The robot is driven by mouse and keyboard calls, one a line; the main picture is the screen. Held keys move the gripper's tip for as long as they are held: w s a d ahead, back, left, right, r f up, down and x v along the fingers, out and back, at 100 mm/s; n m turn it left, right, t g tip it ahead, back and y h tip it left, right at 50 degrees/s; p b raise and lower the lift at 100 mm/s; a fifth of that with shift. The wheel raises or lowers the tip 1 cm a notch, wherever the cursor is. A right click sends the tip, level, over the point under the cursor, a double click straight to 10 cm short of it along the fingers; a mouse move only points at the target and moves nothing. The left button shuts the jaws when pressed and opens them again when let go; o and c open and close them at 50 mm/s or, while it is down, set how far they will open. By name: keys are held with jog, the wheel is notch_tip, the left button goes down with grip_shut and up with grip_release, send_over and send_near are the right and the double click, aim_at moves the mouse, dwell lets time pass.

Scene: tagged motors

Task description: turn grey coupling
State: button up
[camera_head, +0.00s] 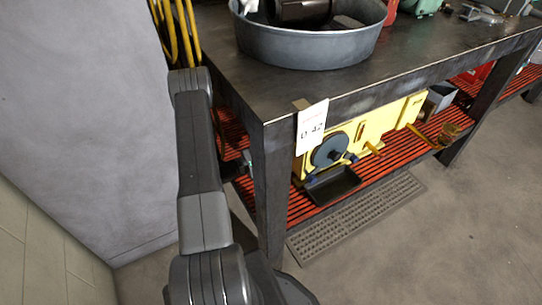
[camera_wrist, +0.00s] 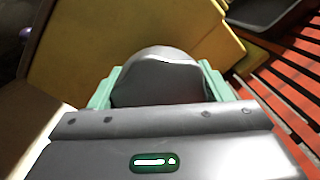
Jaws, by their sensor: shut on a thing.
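The grey coupling (camera_wrist: 158,76) is a rounded grey piece in the middle of the wrist view, in front of a yellow motor housing (camera_wrist: 125,30). My gripper (camera_wrist: 160,90) has mint-green fingers, one on each side of the coupling, and is shut on it. In the head view the yellow motor (camera_head: 397,120) sits on the lower shelf under the bench, with a dark disc (camera_head: 329,150) on its front. The coupling cannot be made out there; the bench leg and my arm cover that end.
The dark bench (camera_head: 215,38) carries a large grey tub (camera_head: 310,50). A white tag (camera_head: 312,124) hangs at its corner. The bench leg (camera_head: 272,190) stands close to my arm. Floor at right is clear.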

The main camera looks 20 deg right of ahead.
jog(key=shift+f+n, duration=0.1)
jog(key=shift+n, duration=0.3)
jog(key=o, duration=1)
jog(key=shift+c, duration=0.2)
jog(key=shift+a, duration=0.1)
jog(key=a+p, duration=0.1)
jog(key=a, duration=1.1)
jog(key=shift+s+d, duration=0.1)
jog(key=shift+d, duration=0.05)
